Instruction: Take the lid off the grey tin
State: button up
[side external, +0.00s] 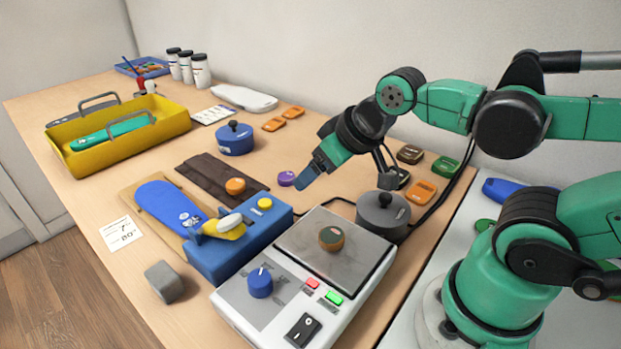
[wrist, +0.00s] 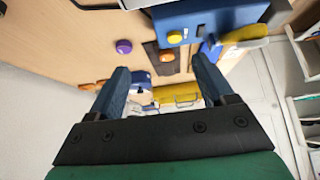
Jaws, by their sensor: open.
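The grey tin (side external: 382,218) stands on the wooden table behind the right side of the white heating device. Its lid (side external: 384,204) is on it, with a dark knob (side external: 385,199) on top. My gripper (side external: 308,178) is above the table, left of the tin and apart from it. In the wrist view my gripper (wrist: 160,75) shows two blue fingers spread apart with nothing between them. I cannot make out the grey tin in the wrist view.
A white device with a metal plate (side external: 300,242) stands in front of the tin. A blue tin (side external: 235,138), a purple disc (side external: 287,178) and a blue fixture (side external: 225,255) lie to the left. Orange, brown and green frames (side external: 422,192) lie behind the grey tin. A black cable runs nearby.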

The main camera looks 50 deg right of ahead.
dwell(0.4)
jog(key=shift+c, duration=0.5)
jog(key=n+g+y, duration=0.3)
jog(key=n+g, duration=0.1)
jog(key=n, duration=0.5)
send_over(386, 195)
jog(key=s+d, duration=0.1)
jog(key=f, duration=0.2)
jog(key=shift+d+f, duration=0.2)
jog(key=shift+f, duration=0.15)
jog(key=shift+s+d, duration=0.2)
jog(key=shift+s, duration=0.1)
jog(key=shift+f+n+y, duration=0.3)
jog(key=shift+n, duration=0.1)
jog(key=shift+x, duration=2.5)
